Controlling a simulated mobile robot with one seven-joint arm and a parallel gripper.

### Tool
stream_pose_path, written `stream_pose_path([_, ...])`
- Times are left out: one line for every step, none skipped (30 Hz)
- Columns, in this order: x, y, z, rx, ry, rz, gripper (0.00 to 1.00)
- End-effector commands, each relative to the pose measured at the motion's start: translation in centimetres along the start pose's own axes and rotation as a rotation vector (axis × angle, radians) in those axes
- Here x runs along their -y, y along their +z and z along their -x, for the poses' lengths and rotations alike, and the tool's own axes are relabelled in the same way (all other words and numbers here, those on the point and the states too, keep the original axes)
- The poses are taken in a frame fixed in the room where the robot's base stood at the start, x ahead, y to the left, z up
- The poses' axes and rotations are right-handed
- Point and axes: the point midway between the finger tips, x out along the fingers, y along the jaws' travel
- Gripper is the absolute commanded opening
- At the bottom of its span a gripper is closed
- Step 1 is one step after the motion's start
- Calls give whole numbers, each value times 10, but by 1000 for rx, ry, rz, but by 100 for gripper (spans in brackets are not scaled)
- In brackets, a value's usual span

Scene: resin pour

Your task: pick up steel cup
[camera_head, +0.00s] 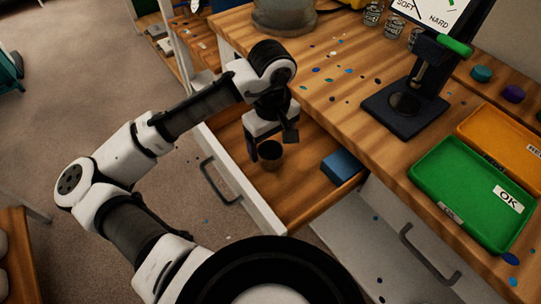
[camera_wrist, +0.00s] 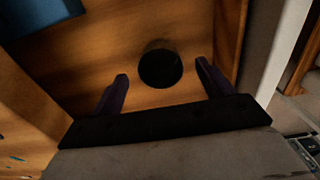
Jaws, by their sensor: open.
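A dark, round cup (camera_head: 270,154), which I take to be the steel cup, stands in the open drawer (camera_head: 305,200) below the worktop. In the wrist view the cup (camera_wrist: 160,66) appears as a dark circle on the wooden drawer floor, its opening facing me. My gripper (camera_head: 272,146) is inside the drawer area, pointing down close to the cup. In the wrist view my gripper's two fingers (camera_wrist: 162,88) are apart, with the cup between and slightly beyond their tips. Nothing is held. Whether a finger touches the cup I cannot tell.
A blue block (camera_head: 342,167) lies in the drawer to the right of the cup. On the worktop stand a dark test stand (camera_head: 405,103), a green tray (camera_head: 465,190) and an orange tray (camera_head: 505,145).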

Motion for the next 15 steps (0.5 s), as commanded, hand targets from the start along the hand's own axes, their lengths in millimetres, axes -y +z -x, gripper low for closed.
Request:
stream_pose_path([1,-1,-8,2,-1,2,79])
stream_pose_path([1,-2,-13,2,-2,2,79])
stream_pose_path([1,-4,-19,1,-2,2,79])
stream_pose_path([1,-4,-24,1,-2,1,79])
stream_pose_path([1,-3,-28,2,-2,1,79])
stream_pose_path([1,-4,-33,1,0,1,79])
stream_pose_path([1,-4,-35,1,0,1,79])
stream_pose_path([1,-3,-38,1,-1,0,79])
stream_pose_path([1,-3,-40,1,0,0,79])
stream_pose_path([0,-3,-40,0,0,0,79])
stream_pose_path([0,-3,-41,0,1,0,79])
stream_pose_path([0,-3,-41,0,1,0,79])
stream_pose_path([0,-3,-41,0,1,0,79])
stream_pose_path([0,-3,-41,0,1,0,79])
stream_pose_path([0,-3,-41,0,1,0,79])
